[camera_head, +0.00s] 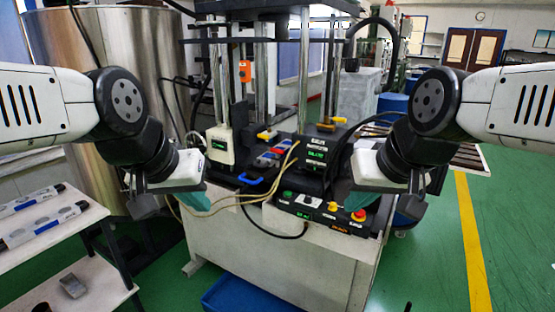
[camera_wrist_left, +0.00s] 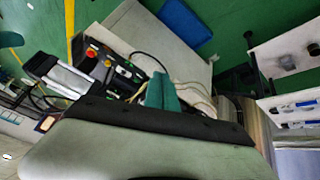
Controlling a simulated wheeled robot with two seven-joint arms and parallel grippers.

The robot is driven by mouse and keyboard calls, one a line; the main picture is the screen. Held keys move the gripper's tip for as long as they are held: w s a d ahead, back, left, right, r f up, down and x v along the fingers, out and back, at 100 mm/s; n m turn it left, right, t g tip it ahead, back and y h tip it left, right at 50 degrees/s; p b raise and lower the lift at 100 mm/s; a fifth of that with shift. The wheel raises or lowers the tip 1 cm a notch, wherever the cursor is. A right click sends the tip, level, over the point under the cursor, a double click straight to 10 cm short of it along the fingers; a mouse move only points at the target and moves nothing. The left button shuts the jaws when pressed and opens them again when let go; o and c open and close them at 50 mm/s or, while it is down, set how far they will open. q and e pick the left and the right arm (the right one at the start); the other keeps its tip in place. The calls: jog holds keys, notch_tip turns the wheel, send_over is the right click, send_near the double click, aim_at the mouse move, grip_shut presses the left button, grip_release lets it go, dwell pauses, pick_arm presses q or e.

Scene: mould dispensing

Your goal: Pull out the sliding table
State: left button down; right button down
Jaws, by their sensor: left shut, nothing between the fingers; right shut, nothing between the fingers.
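The machine (camera_head: 300,245) stands in the middle, with upright metal columns. A small blue handle (camera_head: 252,182) sits at the front left of the dark table area (camera_head: 225,173) between the columns; I take this to be the sliding table, but its edges are hard to make out. My left gripper (camera_head: 195,201), with teal fingers, is shut and empty, left of the handle and apart from it. Its teal fingers also show in the left wrist view (camera_wrist_left: 163,92). My right gripper (camera_head: 364,172) is shut and empty at the machine's right side, partly hidden by its wrist.
A control panel (camera_head: 318,212) with coloured buttons is on the machine's front right. Beige cables hang near the handle. A white shelf (camera_head: 50,243) holding cylinders stands left. A blue bin (camera_head: 238,296) lies below on the floor. A large metal tank (camera_head: 125,60) is behind left.

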aim_at(246, 182)
pick_arm(q)
jog(key=c, duration=2.1)
grip_release()
jog(key=o, duration=0.3)
jog(key=shift+w, duration=0.2)
jog(key=o, duration=1.7)
jog(key=w+a+t, duration=0.1)
jog(key=w, duration=0.5)
jog(key=w+a+t+y, duration=0.1)
jog(key=w+a, duration=0.1)
jog(key=w, duration=0.4)
jog(key=w+a+t, duration=0.1)
jog(key=w, duration=0.6)
jog(key=shift+a+f+m+y, duration=0.15)
jog(key=shift+a+m+y, duration=0.15)
jog(key=shift+c, duration=0.2)
jog(key=w+a+f+m+t, duration=0.1)
jog(key=w+f+t, duration=0.25)
jog(key=w, duration=0.85)
jog(key=w+d+f+m+t+h, duration=0.1)
jog(key=w+f+m+h, duration=0.25)
jog(key=w+f, duration=0.65)
jog(key=d+f+t+h, duration=0.2)
jog(key=d+f+h, duration=0.25)
jog(key=f, duration=0.55)
jog(key=x, duration=0.6)
jog(key=shift+w+a+r, duration=0.2)
jog(key=shift+w+r, duration=0.05)
jog(key=c, duration=1.8)
jog(key=shift+s, duration=0.1)
